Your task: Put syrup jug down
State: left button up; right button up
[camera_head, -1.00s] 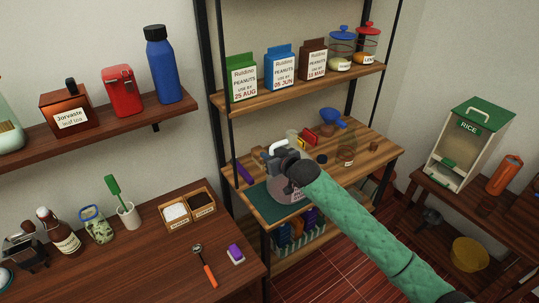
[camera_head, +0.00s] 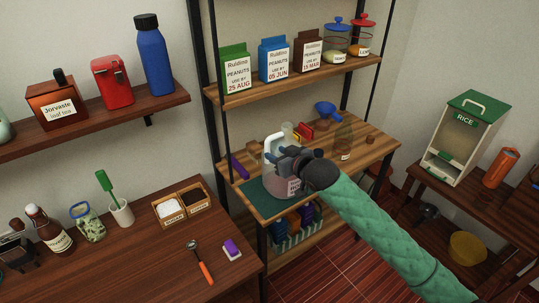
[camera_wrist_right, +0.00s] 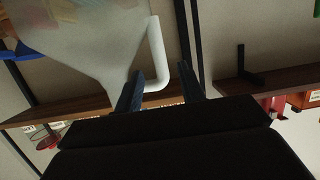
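The syrup jug (camera_head: 269,163), clear with a white handle and a pinkish lower part, stands upright on the green mat (camera_head: 259,201) on the middle wooden shelf. My right gripper (camera_head: 285,154) is at the jug's right side and hides part of it. In the right wrist view the gripper (camera_wrist_right: 160,90) has its fingers apart, with the white handle (camera_wrist_right: 156,50) near the left finger and a gap to the right finger. The translucent jug body (camera_wrist_right: 95,40) lies left of it. My left gripper is not in view.
A purple item (camera_head: 239,167) lies left of the jug. Peanut cartons (camera_head: 274,62) line the shelf above. Some bare wood (camera_head: 375,150) shows at the shelf's right end.

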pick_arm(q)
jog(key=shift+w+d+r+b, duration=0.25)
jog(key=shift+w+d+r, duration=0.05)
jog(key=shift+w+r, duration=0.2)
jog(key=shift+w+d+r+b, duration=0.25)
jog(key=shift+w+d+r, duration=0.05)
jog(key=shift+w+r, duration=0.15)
pick_arm(e)
jog(key=shift+v, duration=2.15)
